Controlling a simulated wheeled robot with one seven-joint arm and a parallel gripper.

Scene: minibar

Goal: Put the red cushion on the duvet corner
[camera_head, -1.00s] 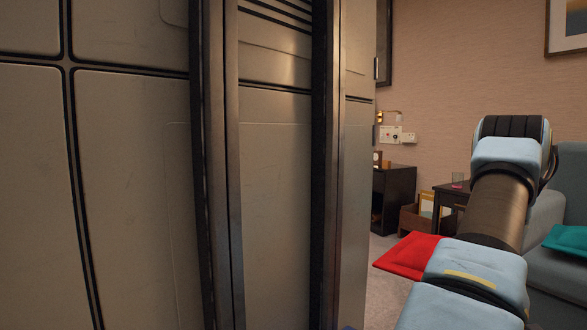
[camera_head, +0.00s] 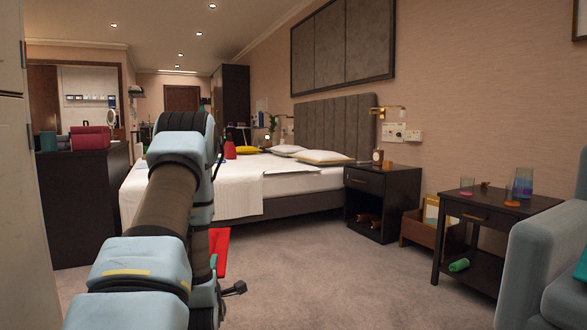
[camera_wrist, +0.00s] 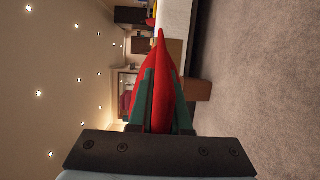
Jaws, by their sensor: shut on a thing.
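The red cushion (camera_wrist: 162,80) is held between the two green fingers of my gripper (camera_wrist: 160,105) in the wrist view. In the head view part of the cushion (camera_head: 219,250) shows just right of my arm, over the carpet. My gripper (camera_head: 222,288) is mostly hidden behind my arm there. The bed with its white duvet (camera_head: 245,187) stands ahead, beyond my arm. Its near left part is partly hidden by my arm. The cushion is apart from me and the bed edge by a gap I cannot judge.
A dark nightstand (camera_head: 378,205) stands right of the bed. A small side table (camera_head: 480,215) and a grey armchair (camera_head: 545,265) are at the right. A dark cabinet (camera_head: 80,205) with a red box (camera_head: 90,138) is at the left. Carpet (camera_head: 320,275) in the middle is clear.

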